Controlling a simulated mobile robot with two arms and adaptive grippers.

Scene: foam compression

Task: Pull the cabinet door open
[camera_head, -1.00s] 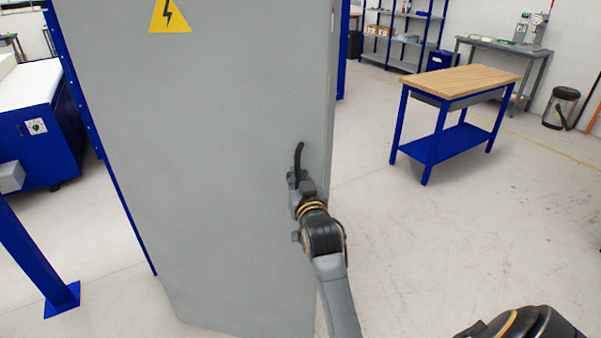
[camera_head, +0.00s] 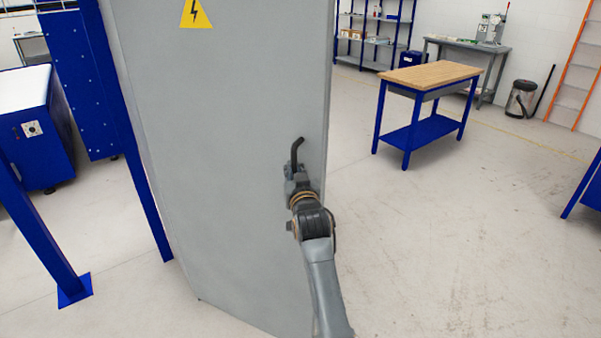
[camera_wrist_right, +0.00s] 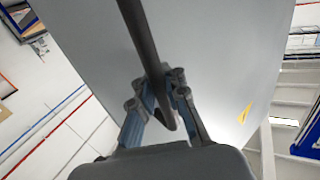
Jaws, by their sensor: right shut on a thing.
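The grey cabinet door (camera_head: 225,150) fills the middle of the head view, with a yellow warning sign (camera_head: 195,13) near its top. A dark bent handle (camera_head: 297,152) stands near its right edge. My right gripper (camera_head: 296,172) is at the lower part of the handle. In the right wrist view the right gripper (camera_wrist_right: 160,92) has its fingers around the dark handle bar (camera_wrist_right: 141,35), and the grey door (camera_wrist_right: 205,50) lies behind. The gripper is shut on the handle. My left gripper is not in view.
A wooden-topped blue table (camera_head: 428,76) stands at the right, with open floor (camera_head: 430,235) between it and the door. A blue post (camera_head: 40,235) and a blue machine (camera_head: 35,130) are at the left. A dark bin (camera_head: 521,98) stands at the back right.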

